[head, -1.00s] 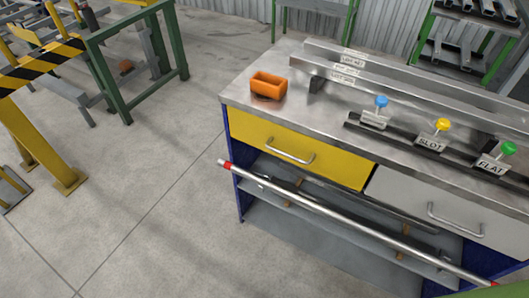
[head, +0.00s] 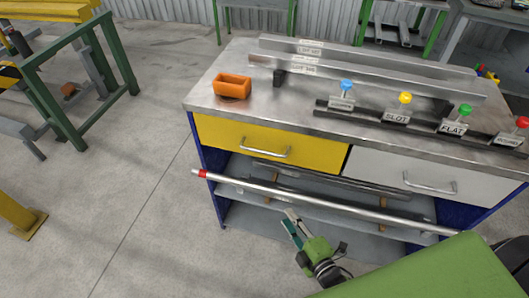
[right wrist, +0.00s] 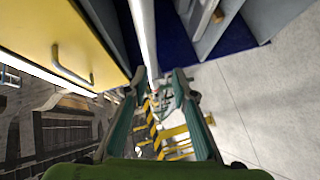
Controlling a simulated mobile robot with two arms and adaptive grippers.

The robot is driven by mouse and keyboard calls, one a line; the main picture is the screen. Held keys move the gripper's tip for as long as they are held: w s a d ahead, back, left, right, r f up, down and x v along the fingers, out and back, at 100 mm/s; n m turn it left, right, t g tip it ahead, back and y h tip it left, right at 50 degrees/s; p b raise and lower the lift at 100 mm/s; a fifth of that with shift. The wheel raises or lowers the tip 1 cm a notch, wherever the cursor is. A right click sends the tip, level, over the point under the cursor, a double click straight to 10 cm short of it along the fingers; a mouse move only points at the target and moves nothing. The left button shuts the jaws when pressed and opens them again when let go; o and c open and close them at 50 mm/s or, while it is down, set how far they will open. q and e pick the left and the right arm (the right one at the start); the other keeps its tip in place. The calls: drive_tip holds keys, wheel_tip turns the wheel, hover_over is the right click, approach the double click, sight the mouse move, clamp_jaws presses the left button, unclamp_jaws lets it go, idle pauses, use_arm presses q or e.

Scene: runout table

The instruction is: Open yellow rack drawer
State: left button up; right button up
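The yellow drawer (head: 225,136) is shut, at the left of the rack's front in the head view. Its silver bar handle (head: 265,152) sits mid-front. My right gripper (head: 291,220) is below the drawer and in front of the lower shelves, apart from the handle. My left gripper is not in view.
A long metal bar with red ends (head: 300,197) runs across the rack front below the drawers. A grey drawer (head: 385,172) is to the right. An orange bin (head: 232,86) and labelled colored knobs (head: 404,99) are on top.

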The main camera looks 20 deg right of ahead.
sight(265, 153)
wheel_tip(265, 153, up, 15)
drive_tip(key=w+n+t+y, duration=0.2)
drive_tip(key=n+t, duration=0.2)
drive_tip(key=n, duration=0.1)
drive_tip(key=p+x, duration=0.1)
drive_tip(key=x, duration=1.3)
drive_tip(key=shift+a+f, duration=0.1)
drive_tip(key=shift+a, duration=0.05)
clamp_jaws()
